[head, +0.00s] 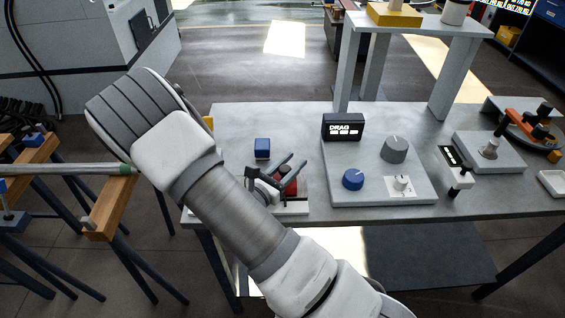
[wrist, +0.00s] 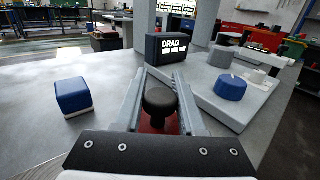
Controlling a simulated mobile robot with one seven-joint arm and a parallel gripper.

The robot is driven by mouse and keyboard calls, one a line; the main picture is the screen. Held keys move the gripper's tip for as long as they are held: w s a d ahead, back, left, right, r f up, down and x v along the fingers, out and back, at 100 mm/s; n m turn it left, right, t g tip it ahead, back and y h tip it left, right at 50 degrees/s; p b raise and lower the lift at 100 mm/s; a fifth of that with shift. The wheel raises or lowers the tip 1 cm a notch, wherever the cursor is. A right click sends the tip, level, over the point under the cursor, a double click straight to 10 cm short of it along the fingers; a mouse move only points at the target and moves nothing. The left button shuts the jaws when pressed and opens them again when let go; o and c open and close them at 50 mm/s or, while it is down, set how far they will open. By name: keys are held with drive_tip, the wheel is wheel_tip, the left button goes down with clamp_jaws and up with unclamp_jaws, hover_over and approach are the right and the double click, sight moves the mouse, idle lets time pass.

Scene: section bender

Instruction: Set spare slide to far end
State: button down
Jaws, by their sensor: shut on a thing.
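A red slide (head: 290,188) sits at the table's front left, on a pale base strip (head: 292,209). In the wrist view, its round black knob (wrist: 159,102) stands between my gripper's two fingers, above the red body (wrist: 158,126). My gripper (head: 297,159) is shut on this knob, its fingertips reaching past it; it also shows in the wrist view (wrist: 163,76). My arm and gripper hide part of the slide and strip in the head view, so the slide's place along its travel cannot be told.
A blue block (head: 262,148) stands left of the gripper. A panel (head: 380,195) with a DRAG display (head: 343,127), a blue knob (head: 353,179) and a grey knob (head: 395,149) lies to the right. A raised shelf (head: 420,22) stands behind.

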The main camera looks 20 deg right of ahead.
drive_tip(key=shift+s+d, duration=0.3)
drive_tip(key=shift+d, duration=0.6)
drive_tip(key=c, duration=0.5)
unclamp_jaws()
drive_tip(key=shift+d, duration=0.1)
drive_tip(key=shift+a, duration=0.2)
drive_tip(key=shift+s+a, duration=0.2)
drive_tip(key=shift+a, duration=0.15)
drive_tip(key=v, duration=1.6)
drive_tip(key=shift+s+a, duration=0.15)
drive_tip(key=shift+s, duration=0.05)
